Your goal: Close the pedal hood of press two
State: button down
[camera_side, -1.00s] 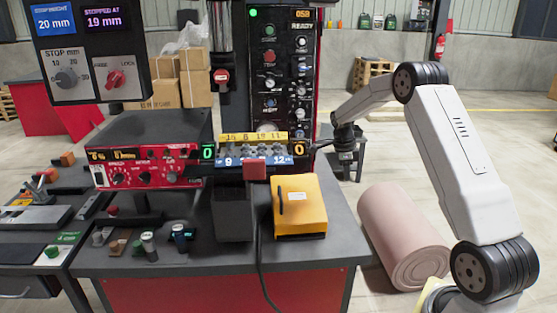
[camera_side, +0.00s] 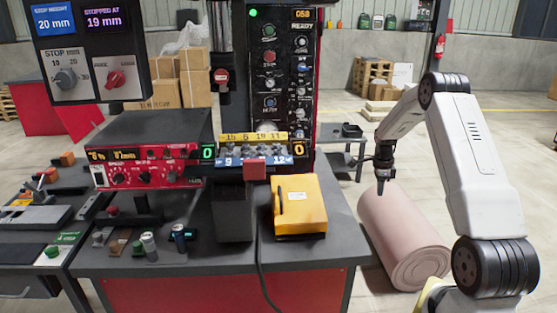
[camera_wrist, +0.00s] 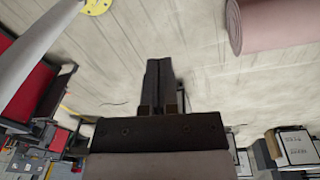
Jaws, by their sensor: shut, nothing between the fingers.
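A yellow box-shaped housing (camera_side: 302,210), which looks like the pedal hood, sits on the right part of the dark bench top (camera_side: 340,240). A short dark bar stands on its left side. I cannot tell from this view whether its cover is fully down. My gripper (camera_side: 381,188) hangs to the right of the bench, clear of the yellow housing, pointing down in front of a pink roll. In the wrist view my gripper (camera_wrist: 160,68) has its two dark fingers together with nothing between them. The yellow housing is not recognisable in the wrist view.
The pink roll (camera_side: 405,240) lies on the floor right of the bench. A red control box (camera_side: 150,165) and a row of numbered blocks (camera_side: 255,150) stand left of and behind the yellow housing. A small dark table (camera_side: 352,135) is behind.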

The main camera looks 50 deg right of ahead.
notch_tip(320, 180, up, 10)
jog(key=w+a+n+t+h, duration=0.1)
jog(key=w+a+n, duration=0.2)
jog(key=a+n, duration=0.5)
jog(key=w+a+n+t, duration=0.1)
jog(key=w+a+n, duration=0.3)
jog(key=a, duration=0.8)
jog(key=s+a+f+n, duration=0.1)
jog(key=s+a+n, duration=0.4)
jog(key=a+n, duration=0.3)
jog(key=s+a+f+n+t, duration=0.1)
jog(key=s+a+n, duration=0.4)
jog(key=a+n, duration=0.4)
jog(key=shift+s+a+f+n+t+y, duration=0.15)
jog(key=shift+s+a+n+t+y, duration=0.2)
jog(key=shift+a, duration=1.75)
